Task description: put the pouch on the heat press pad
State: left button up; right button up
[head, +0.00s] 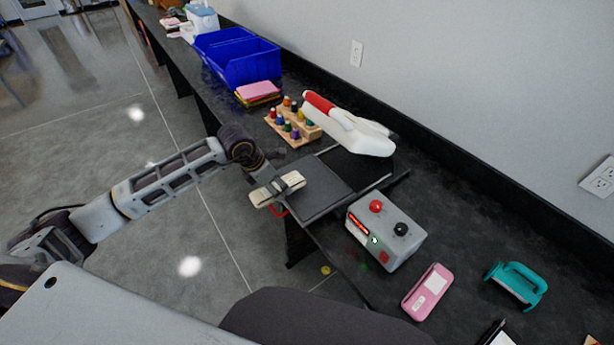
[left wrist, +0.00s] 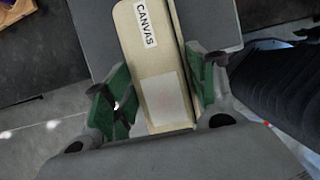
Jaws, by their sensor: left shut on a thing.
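A beige pouch with a "CANVAS" label is held in my left gripper; the pouch shows in the head view (head: 264,196) and in the left wrist view (left wrist: 158,75). My left gripper (head: 280,187) is shut on the pouch, with green-lined fingers on both its sides in the left wrist view (left wrist: 162,95). The dark heat press pad (head: 318,190) lies flat on the bench, just right of the gripper. The pouch is at the pad's left edge, partly out past it; its height above the pad is unclear. My right gripper is not in view.
The white press top with a red handle (head: 350,128) stands open behind the pad. A grey control box (head: 390,240) is to the right. A wooden rack (head: 290,130) and blue bins (head: 240,58) stand farther back.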

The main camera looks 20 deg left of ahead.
aim_at(293, 179)
pick_arm(q)
jog(key=w+d, duration=0.1)
jog(key=w, duration=0.1)
jog(key=w+d, duration=0.2)
jog(key=shift+w+d, duration=0.2)
jog(key=shift+d, duration=0.05)
jog(key=shift+w+d, duration=0.9)
jog(key=shift+w, duration=0.3)
jog(key=shift+w+d, duration=0.9)
jog(key=shift+w, duration=0.25)
